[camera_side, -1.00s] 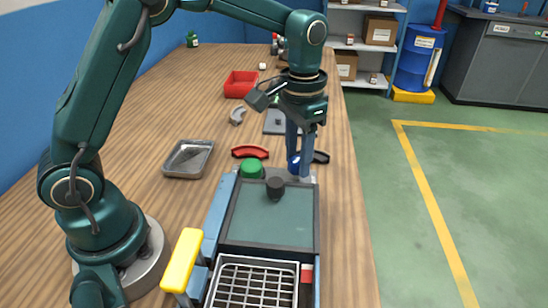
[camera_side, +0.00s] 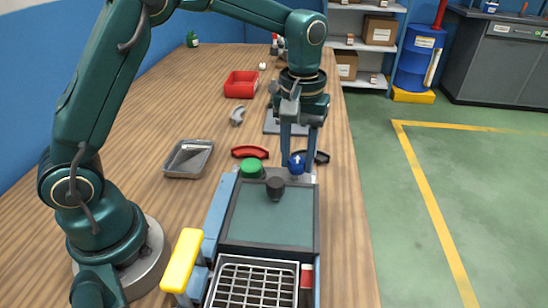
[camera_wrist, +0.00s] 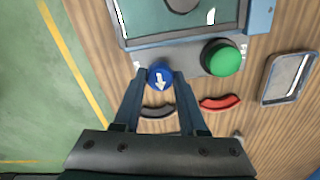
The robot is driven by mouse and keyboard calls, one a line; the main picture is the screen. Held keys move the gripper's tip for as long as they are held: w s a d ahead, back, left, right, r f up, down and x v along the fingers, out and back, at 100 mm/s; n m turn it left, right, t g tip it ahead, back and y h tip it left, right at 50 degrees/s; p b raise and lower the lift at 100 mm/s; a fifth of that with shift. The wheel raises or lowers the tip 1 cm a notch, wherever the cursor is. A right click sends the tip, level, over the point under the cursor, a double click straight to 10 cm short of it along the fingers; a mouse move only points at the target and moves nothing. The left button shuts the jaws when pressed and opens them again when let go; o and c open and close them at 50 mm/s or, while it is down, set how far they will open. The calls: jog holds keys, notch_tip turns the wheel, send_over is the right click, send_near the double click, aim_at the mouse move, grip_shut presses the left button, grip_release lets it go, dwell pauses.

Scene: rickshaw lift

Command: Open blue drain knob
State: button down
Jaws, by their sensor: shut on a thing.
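The blue drain knob (camera_side: 297,165) sits on the grey strip at the far end of the lift unit, with a white arrow on its top. It also shows in the wrist view (camera_wrist: 160,77), where its arrow points toward the bottom of the picture. My gripper (camera_side: 300,160) points down over it, and its two blue fingers (camera_wrist: 160,80) are closed against the knob's two sides. A green knob (camera_side: 251,168) stands beside it on the same strip, and it shows in the wrist view (camera_wrist: 221,57) to the right.
A black knob (camera_side: 275,188) stands on the unit's dark lid (camera_side: 270,220). A red curved handle (camera_side: 250,152) and a black one (camera_side: 320,157) lie just beyond the strip. A metal tray (camera_side: 188,158) and a red bin (camera_side: 241,84) are to the left.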

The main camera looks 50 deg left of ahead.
aim_at(297, 160)
jog(key=shift+r, duration=0.1)
dwell(0.4)
jog(key=c, duration=0.8)
grip_release()
jog(key=shift+o, duration=0.2)
jog(key=shift+r, duration=2.55)
